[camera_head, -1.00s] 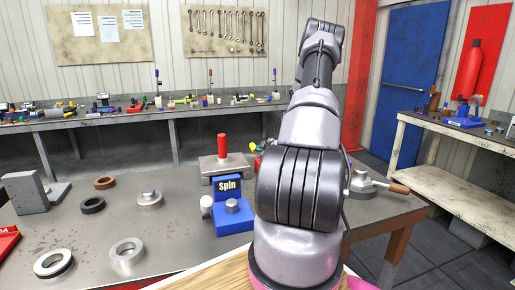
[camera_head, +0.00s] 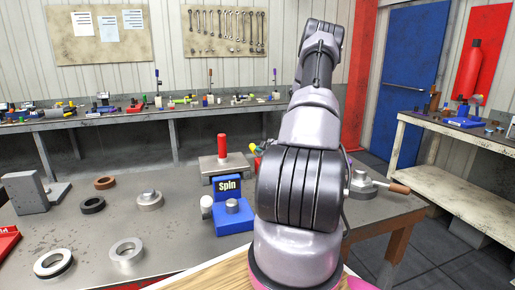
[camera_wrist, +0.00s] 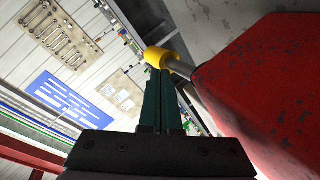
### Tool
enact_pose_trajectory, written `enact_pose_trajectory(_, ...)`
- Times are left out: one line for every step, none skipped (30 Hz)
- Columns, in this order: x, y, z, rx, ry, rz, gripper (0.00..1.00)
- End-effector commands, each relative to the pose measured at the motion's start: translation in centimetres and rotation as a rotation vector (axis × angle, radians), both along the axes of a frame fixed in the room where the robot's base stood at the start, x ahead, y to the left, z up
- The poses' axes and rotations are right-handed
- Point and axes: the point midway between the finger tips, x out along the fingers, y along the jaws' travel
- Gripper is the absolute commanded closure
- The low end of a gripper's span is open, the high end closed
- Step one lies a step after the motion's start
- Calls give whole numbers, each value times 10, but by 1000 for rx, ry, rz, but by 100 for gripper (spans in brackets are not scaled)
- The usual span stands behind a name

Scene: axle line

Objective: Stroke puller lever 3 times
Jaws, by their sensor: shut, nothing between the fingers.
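My gripper (camera_wrist: 165,76) shows in the wrist view with its dark green fingers close together and nothing between them. A yellow grip (camera_wrist: 168,60) on a grey metal rod (camera_wrist: 190,88) lies right at the fingertips; it looks like a lever handle. I cannot tell whether the fingers touch it. The rod runs down to the right beside a large worn red body (camera_wrist: 265,95). In the head view my arm hides the gripper and whatever is at it. I cannot match the yellow grip to anything in the head view.
A blue block marked Spin (camera_head: 232,208) stands left of my arm, with a grey fixture with a red post (camera_head: 223,163) behind it. Several rings, including a steel ring (camera_head: 126,252), lie on the grey bench (camera_head: 180,245). A brown-handled grey part (camera_head: 370,187) lies right.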

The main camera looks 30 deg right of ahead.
Motion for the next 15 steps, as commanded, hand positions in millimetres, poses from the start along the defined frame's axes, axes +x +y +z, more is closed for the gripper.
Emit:
enact_pose_trajectory(-2,0,3,-1,0,0,100)
enact_pose_trajectory(-2,0,5,-1,-1,0,100)
enact_pose_trajectory(-4,0,8,-1,-1,0,100)
enact_pose_trajectory(-4,1,10,-1,-1,0,100)
enact_pose_trajectory(-5,1,11,-2,-1,-1,100)
enact_pose_trajectory(-6,1,13,-2,-1,-1,100)
enact_pose_trajectory(-7,1,15,-2,-1,-1,100)
enact_pose_trajectory(-8,1,17,-2,-1,-1,100)
enact_pose_trajectory(-9,1,19,-2,-3,-1,100)
enact_pose_trajectory(-9,2,21,-3,-3,0,100)
enact_pose_trajectory(-10,2,23,-3,-3,0,100)
enact_pose_trajectory(-11,2,25,-2,-2,0,100)
enact_pose_trajectory(-12,2,26,-2,-2,0,100)
enact_pose_trajectory(-13,2,28,-3,-3,0,100)
enact_pose_trajectory(-14,3,30,-3,-3,0,100)
